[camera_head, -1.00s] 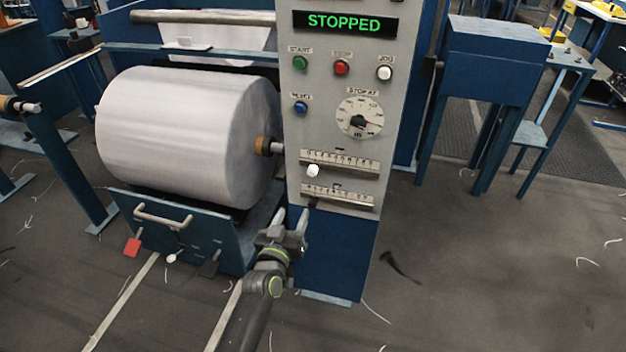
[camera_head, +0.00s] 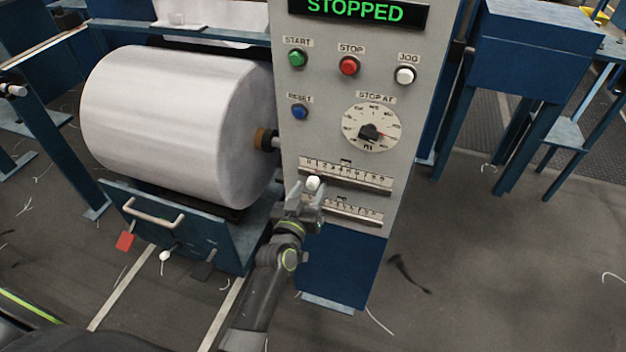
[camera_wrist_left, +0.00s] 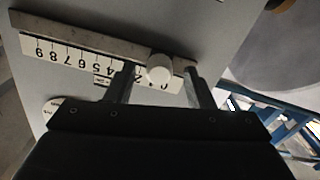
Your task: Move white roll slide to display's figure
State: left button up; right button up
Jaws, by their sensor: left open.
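The white knob (camera_head: 313,184) of the upper slide sits near the low, left end of its numbered scale (camera_head: 352,177) on the grey panel. In the left wrist view the knob (camera_wrist_left: 160,67) lies between the two finger directions, and the scale (camera_wrist_left: 72,62) runs upside down from 9 toward 0. My left gripper (camera_head: 307,197) is open at the knob, one finger on either side. Whether a finger touches it I cannot tell. The display (camera_head: 358,10) reads STOPPED in green, its top edge cut off; no number shows on it.
A second scale (camera_head: 350,211) lies just below, partly behind my gripper. Above are the STOP AT dial (camera_head: 371,128) and several push buttons, including red STOP (camera_head: 348,66). A large white roll (camera_head: 175,125) stands close on the left. Floor to the right is mostly clear.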

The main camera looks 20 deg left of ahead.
pick_arm(q)
jog(key=shift+w, duration=0.2)
grip_shut()
dwell(0.3)
jog(key=shift+r, duration=0.1)
dwell(1.0)
